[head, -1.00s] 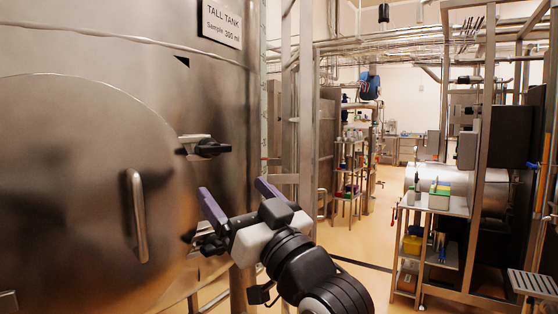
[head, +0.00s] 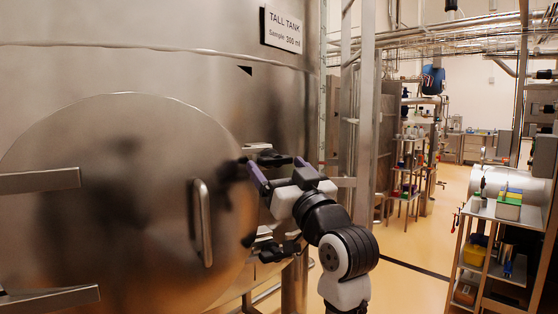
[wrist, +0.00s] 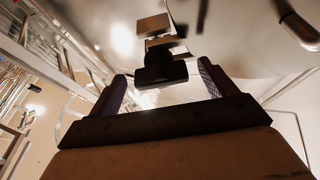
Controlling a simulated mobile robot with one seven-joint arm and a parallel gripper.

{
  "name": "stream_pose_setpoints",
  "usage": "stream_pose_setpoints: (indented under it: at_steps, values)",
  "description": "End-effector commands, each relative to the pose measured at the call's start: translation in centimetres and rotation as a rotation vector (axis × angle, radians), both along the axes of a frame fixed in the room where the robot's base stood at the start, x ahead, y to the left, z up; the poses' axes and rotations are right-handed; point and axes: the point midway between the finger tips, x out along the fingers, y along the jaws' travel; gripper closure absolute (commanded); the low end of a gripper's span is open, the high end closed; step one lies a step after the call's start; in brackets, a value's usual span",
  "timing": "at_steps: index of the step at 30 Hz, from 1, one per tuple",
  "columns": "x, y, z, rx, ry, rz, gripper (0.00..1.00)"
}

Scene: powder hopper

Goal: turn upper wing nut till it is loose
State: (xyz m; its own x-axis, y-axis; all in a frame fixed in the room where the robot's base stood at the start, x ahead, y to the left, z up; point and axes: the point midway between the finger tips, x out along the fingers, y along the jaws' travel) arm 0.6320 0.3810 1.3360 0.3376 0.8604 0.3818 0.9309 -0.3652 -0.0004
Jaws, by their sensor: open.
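The upper wing nut (head: 273,158) is a dark knob on a metal clamp at the right rim of the round hatch (head: 110,150). In the wrist view the dark wing nut (wrist: 160,66) sits ahead, between the fingers in the picture, with the metal clamp (wrist: 153,26) beyond it. My gripper (head: 276,164) is open at the upper wing nut, its purple fingers one on each side. A gap shows beside the nut in the wrist view (wrist: 162,80); contact cannot be told. The lower wing nut (head: 278,251) is below my gripper.
The hatch handle (head: 203,222) stands out left of my gripper. The tank's sign (head: 285,27) is above. A metal post (head: 365,120) rises at the right. A cart with boxes (head: 490,208) stands farther right, with open floor between.

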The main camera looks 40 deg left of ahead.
Motion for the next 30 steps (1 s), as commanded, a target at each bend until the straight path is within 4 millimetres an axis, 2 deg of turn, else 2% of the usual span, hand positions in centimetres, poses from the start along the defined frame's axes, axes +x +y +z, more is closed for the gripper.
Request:
stream_pose_setpoints:
  at_steps: [11, 22, 30]
  values:
    - [0.27, 0.63, 0.24, 0.001, -0.001, -0.001, 0.16]
    - [0.27, 0.61, 0.23, 0.000, -0.001, -0.001, 0.61]
    - [0.33, 0.56, 0.12, -0.011, -0.027, -0.002, 0.61]
